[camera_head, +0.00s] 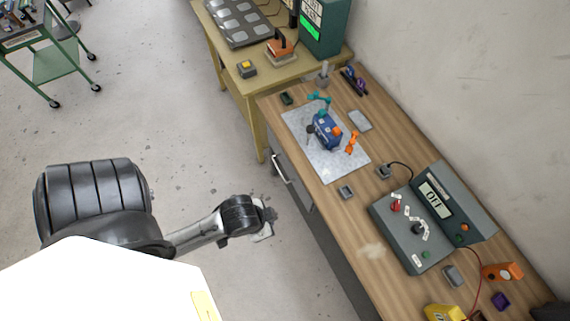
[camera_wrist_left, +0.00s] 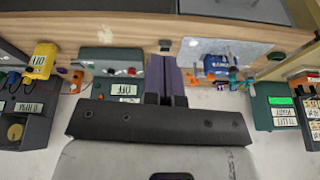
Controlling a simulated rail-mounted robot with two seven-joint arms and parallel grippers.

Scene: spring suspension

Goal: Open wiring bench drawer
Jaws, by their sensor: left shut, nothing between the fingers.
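The wiring bench (camera_head: 335,198) has a wood top and grey drawer fronts on its left side. A drawer (camera_head: 295,182) with a pale bar handle (camera_head: 281,168) shows below the top's edge and looks closed. My left gripper (camera_head: 268,216) is in front of the bench, over the floor, apart from the handle and nearer the camera. In the left wrist view its two purplish fingers (camera_wrist_left: 165,80) are together and empty, and the bench appears upside down. My right gripper is in neither view.
The bench top holds a grey mat (camera_head: 300,125) with a blue device (camera_head: 325,130), and a grey tester (camera_head: 408,235) reading OFF. A yellow table (camera_head: 240,85) adjoins at the back. A green cart (camera_head: 55,65) stands far left. Floor beside the bench is clear.

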